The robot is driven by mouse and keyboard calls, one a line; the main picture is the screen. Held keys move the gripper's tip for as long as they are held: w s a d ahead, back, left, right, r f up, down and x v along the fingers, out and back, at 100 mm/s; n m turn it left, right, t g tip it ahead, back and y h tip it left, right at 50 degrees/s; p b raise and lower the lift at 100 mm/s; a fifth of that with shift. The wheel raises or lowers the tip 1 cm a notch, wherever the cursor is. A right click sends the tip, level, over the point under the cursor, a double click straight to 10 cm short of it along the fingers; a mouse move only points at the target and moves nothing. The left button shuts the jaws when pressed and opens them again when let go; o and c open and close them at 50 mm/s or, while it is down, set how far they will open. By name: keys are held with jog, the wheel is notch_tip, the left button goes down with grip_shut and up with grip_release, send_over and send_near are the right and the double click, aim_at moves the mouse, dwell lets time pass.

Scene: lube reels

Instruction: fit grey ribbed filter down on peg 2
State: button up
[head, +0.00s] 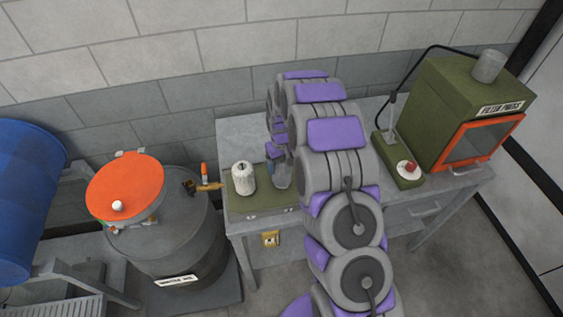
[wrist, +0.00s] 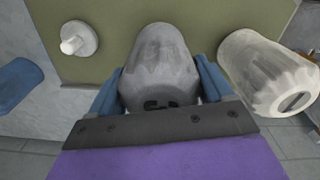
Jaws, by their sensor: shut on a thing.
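My gripper (wrist: 158,82) has its blue fingers on both sides of a grey filter (wrist: 161,62) and is shut on it. The filter is over the green board (wrist: 200,14); I cannot tell whether its base touches the board or sits on a peg. A bare white peg (wrist: 79,39) on a round base stands to its left in the wrist view. A paler ribbed filter (wrist: 268,72) stands to its right, and it also shows on the board in the head view (head: 244,179). In the head view my arm hides most of the gripper (head: 281,172) and the held filter.
The bench (head: 238,127) carries a green filter press (head: 461,115) and a red-button box (head: 405,170) to the right. A grey drum (head: 172,240) with an orange lid (head: 125,187) and an orange-handled valve (head: 206,177) stands left of the board. A blue drum (head: 28,200) lies farther left.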

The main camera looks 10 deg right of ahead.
jog(key=shift+f, duration=0.5)
jog(key=o, duration=1.4)
jog(key=shift+o, duration=0.2)
notch_tip(320, 180, up, 17)
jog(key=shift+r+b, duration=0.15)
jog(key=shift+b, duration=0.15)
jog(key=s+r+m+b, duration=0.1)
jog(key=s+r+b, duration=0.15)
jog(key=s, duration=0.65)
jog(key=s+r+b, duration=0.1)
jog(key=s+b, duration=0.2)
jog(key=s, duration=0.7)
jog(key=s+f+m+g+b, duration=0.1)
jog(key=s+f+b, duration=0.1)
jog(key=s, duration=1)
jog(key=s+f+b, duration=0.3)
jog(key=s+f, duration=0.1)
jog(key=s, duration=0.8)
jog(key=shift+f+m+g, duration=0.2)
jog(key=shift+m+g, duration=0.2)
